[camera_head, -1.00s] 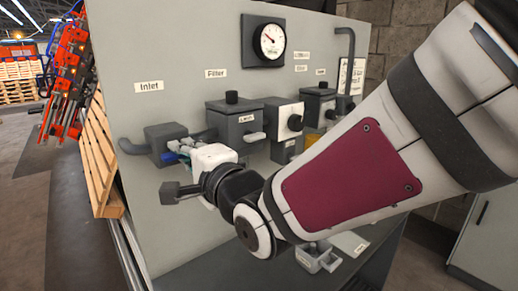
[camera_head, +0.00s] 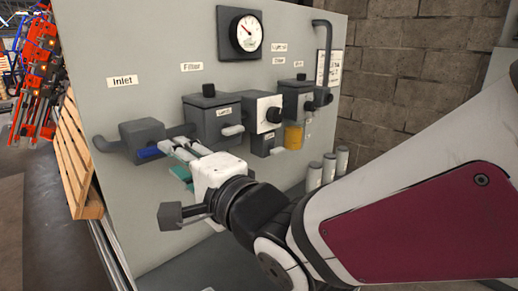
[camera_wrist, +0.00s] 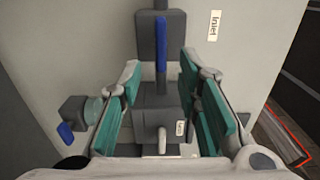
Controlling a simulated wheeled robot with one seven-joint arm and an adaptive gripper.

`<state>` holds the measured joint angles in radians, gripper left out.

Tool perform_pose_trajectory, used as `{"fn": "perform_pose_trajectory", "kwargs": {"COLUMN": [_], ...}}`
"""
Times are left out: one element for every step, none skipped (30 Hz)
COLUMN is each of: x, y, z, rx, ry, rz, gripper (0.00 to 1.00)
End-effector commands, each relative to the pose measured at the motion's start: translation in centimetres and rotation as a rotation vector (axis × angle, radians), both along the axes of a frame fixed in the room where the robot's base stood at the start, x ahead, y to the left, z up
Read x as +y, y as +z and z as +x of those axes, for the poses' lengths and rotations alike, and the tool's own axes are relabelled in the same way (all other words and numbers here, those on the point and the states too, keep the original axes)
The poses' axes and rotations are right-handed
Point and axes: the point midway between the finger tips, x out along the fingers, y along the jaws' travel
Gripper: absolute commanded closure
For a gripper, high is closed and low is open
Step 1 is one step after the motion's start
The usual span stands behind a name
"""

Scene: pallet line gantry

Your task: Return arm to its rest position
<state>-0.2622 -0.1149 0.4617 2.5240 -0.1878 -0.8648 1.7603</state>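My gripper (camera_head: 178,152) is in front of the grey panel, just right of and below the inlet block (camera_head: 143,132). It also shows in the wrist view (camera_wrist: 157,85), where its two fingers with teal pads stand wide apart. I see nothing gripped between the pads. A blue handle (camera_wrist: 161,45) on a dark block shows past and between the fingertips; a blue part (camera_head: 149,153) also shows below the inlet block. My arm reaches in from the lower right. Whether the fingers touch the panel's fittings cannot be told.
The panel (camera_head: 130,50) carries a gauge (camera_head: 245,32), a filter box (camera_head: 212,118), a white-faced block (camera_head: 267,113) and a pipe (camera_head: 325,60). Several small cylinders (camera_head: 329,165) stand at right. A wooden pallet (camera_head: 75,155) stands at the panel's left edge. A block wall is behind right.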

Motion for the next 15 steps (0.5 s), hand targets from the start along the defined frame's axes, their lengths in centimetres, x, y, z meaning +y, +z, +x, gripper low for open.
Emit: {"fn": "perform_pose_trajectory", "kwargs": {"x": [-0.2,-0.3,-0.4,-0.5,-0.5,-0.5,-0.5,-0.5,-0.5,-0.5,-0.5,-0.5,-0.6,-0.8,-1.2], "y": [0.0,0.0,0.0,0.0,0.0,0.0,0.0,0.0,0.0,0.0,0.0,0.0,-0.1,-0.1,-0.1], "z": [-0.2,-0.3,-0.3,-0.3,-0.4,-0.4,-0.4,-0.4,-0.4,-0.4,-0.4,-0.3,-0.3,-0.2,0.1], "rx": [0.000,0.001,0.001,0.001,0.001,0.001,0.001,0.001,0.001,0.001,0.001,0.000,-0.001,-0.005,-0.014], "ry": [0.000,-0.001,-0.001,-0.001,-0.001,-0.001,-0.001,-0.001,-0.001,-0.001,-0.001,-0.002,-0.005,-0.012,-0.026], "rz": [0.000,0.000,0.000,0.000,0.000,0.000,0.000,0.000,0.000,0.000,0.001,-0.001,-0.006,-0.017,-0.043], "gripper": [0.69,0.69,0.69,0.69,0.69,0.69,0.69,0.69,0.69,0.69,0.69,0.69,0.69,0.69,0.69]}}
